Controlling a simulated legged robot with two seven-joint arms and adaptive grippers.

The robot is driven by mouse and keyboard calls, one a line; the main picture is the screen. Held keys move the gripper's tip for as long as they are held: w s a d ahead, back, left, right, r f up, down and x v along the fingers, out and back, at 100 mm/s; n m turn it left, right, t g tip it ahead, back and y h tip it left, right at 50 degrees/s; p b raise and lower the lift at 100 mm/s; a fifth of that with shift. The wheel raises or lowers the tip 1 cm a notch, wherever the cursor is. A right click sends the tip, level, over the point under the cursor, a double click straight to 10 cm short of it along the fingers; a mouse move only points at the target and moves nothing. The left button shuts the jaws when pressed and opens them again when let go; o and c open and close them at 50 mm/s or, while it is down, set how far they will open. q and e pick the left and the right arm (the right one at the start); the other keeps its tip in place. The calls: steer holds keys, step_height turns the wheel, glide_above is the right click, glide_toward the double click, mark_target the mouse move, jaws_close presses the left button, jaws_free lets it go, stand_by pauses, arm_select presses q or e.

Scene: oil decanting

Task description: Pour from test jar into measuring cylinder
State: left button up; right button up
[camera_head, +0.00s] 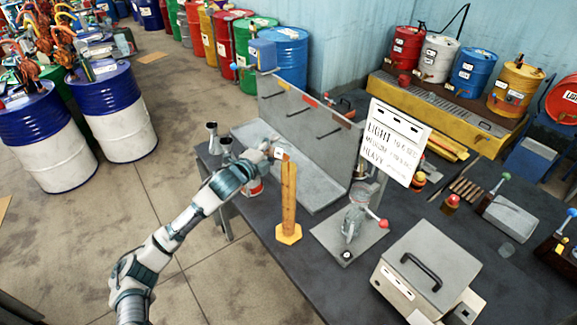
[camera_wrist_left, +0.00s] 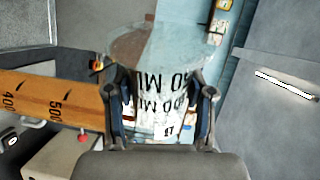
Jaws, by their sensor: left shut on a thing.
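The measuring cylinder (camera_head: 289,205) is a tall orange-filled column on a hexagonal foot, upright near the front edge of the dark bench. My left gripper (camera_head: 270,152) is beside its top, slightly left and behind. In the left wrist view my left gripper (camera_wrist_left: 160,105) is shut on the clear test jar (camera_wrist_left: 163,80), which has black print on its wall. My right gripper is not in view.
A grey metal tray with an upright panel (camera_head: 305,115) stands behind the cylinder. A grey device with a red knob (camera_head: 355,215) and a beige box with a handle (camera_head: 425,270) stand to the right. A sign (camera_head: 395,140) rises behind the device. Small flasks (camera_head: 213,138) stand at left.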

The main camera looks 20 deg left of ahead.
arm_select(q)
steer(key=shift+s+d+r+m+p, duration=0.15)
steer(key=shift+r+m+p, duration=0.2)
steer(key=shift+m+p, duration=0.4)
steer(key=shift+w+d+r+m+p, duration=0.15)
steer(key=shift+r+m+p, duration=0.25)
steer(key=shift+p, duration=0.6)
stand_by(0.4)
